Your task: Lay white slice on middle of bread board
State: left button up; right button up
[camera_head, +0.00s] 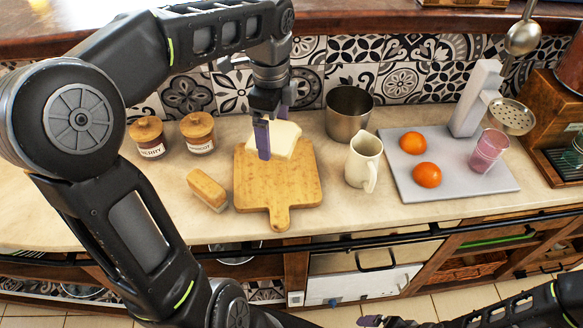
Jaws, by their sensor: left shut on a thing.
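The white slice (285,141) is a pale piece at the upper part of the wooden bread board (278,190). My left gripper (264,150) is shut on the slice, its purple finger pointing down in front of it. The slice is over the board's upper middle; I cannot tell whether it touches the board. The board lies flat on the counter with its handle toward the front edge. My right gripper (375,321) shows only in part at the bottom edge, with purple tips; its opening is unclear.
A bread-coloured block (207,191) lies left of the board. Two lidded jars (198,132) stand behind it. A white pitcher (363,161) and a steel pot (348,113) stand right of the board. A grey tray (448,195) holds two oranges (427,175) and a pink glass (489,150).

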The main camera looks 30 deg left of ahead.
pick_arm(q)
jog(key=shift+a, duration=0.1)
send_over(276, 170)
jog(key=shift+f, duration=3.15)
jog(key=shift+f, duration=1.85)
jog(key=shift+f, duration=0.25)
jog(key=o, duration=1)
